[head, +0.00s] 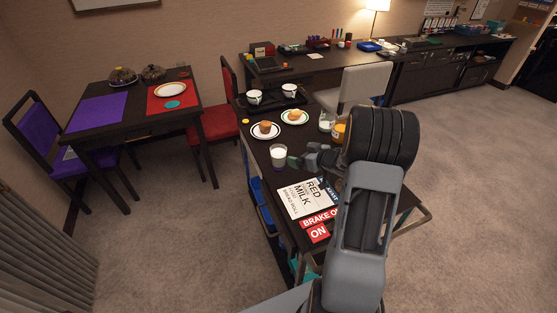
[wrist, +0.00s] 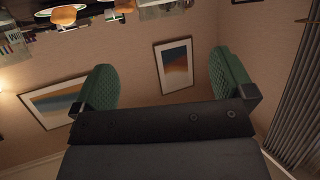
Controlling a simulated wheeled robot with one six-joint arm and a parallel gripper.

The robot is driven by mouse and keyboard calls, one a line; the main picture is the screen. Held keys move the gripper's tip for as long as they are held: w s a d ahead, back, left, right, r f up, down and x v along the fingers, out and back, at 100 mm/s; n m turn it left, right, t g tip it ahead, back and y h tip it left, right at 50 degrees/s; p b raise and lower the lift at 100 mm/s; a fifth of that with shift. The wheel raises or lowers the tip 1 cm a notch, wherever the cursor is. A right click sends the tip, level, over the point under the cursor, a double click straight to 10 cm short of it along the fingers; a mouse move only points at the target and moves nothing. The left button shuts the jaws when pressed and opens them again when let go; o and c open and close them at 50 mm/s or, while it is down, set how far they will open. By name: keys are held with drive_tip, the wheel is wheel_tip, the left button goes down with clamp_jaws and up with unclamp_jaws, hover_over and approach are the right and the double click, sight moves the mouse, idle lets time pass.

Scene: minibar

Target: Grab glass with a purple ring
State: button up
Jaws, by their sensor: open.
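A glass with white contents and a purplish band near its base (head: 278,156) stands upright on the dark cart (head: 258,150). My gripper (head: 295,160) is just right of this glass in the head view, close to it; whether they touch is unclear. In the wrist view my gripper (wrist: 167,85) has its two green fingers wide apart with nothing between them. A second glass with white contents (head: 325,122) stands farther back, beside an orange drink (head: 339,131) partly hidden by my arm. Whether that second glass has a ring is too small to tell.
Two plates with muffins (head: 265,130) (head: 294,117) and a tray with two white cups (head: 272,98) are behind the glass. Signs (head: 307,198) lie at the cart's front. A dining table (head: 130,110) stands left; a grey chair (head: 362,88) stands behind. Carpet is free at right.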

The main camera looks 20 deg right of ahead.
sight(273, 149)
drive_tip(key=x, duration=1.3)
drive_tip(key=shift+a+f, duration=0.1)
drive_tip(key=shift+f, duration=0.05)
drive_tip(key=shift+c, duration=0.5)
drive_tip(key=c, duration=1)
